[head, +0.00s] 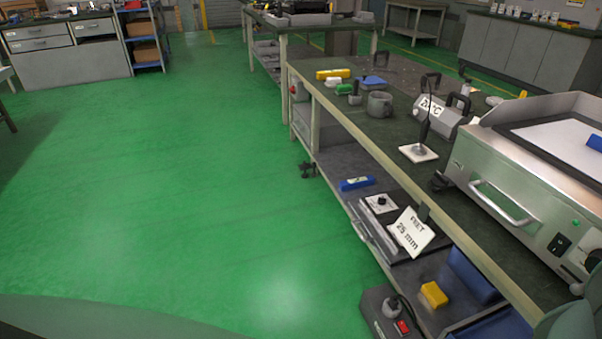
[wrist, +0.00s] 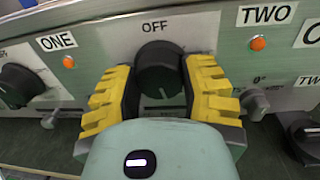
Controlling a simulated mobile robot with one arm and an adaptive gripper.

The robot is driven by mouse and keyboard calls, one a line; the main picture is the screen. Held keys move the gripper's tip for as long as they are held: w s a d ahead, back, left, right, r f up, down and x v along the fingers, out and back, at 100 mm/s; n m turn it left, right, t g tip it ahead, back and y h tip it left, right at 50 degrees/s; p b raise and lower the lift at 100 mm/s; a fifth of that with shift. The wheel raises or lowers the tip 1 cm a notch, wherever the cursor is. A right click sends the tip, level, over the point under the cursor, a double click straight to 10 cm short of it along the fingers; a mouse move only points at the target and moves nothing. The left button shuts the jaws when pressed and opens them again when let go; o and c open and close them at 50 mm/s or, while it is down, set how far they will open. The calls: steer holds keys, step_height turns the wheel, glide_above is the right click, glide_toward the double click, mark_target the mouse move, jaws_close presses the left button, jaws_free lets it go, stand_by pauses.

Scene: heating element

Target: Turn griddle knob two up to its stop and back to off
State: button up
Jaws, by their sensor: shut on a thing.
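The griddle (head: 500,190) stands on the bench at the right, its steel front facing the floor area. In the wrist view a black round knob (wrist: 157,56) on its front panel sits below the word OFF. A short white mark shows at the knob's lower edge, away from OFF. The label TWO (wrist: 267,14) is to its right and the label ONE (wrist: 57,41) to its left, each beside an orange lamp. My gripper (wrist: 160,75) has its yellow ribbed fingers on both sides of this knob, shut on it. The fingertips are not visible in the head view.
Another black knob (wrist: 17,85) is at the far left of the panel. A dark knob-like part (wrist: 304,132) is at the lower right. The green floor (head: 180,190) is clear left of the bench.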

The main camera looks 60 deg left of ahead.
steer(key=shift+f, duration=0.1)
steer(key=o, duration=1.3)
steer(key=shift+c, duration=0.2)
steer(key=s+a, duration=0.2)
steer(key=s, duration=0.9)
steer(key=shift+s, duration=0.35)
steer(key=shift+a+r+p, duration=0.1)
steer(key=shift+r+p, duration=0.15)
steer(key=shift+p, duration=0.05)
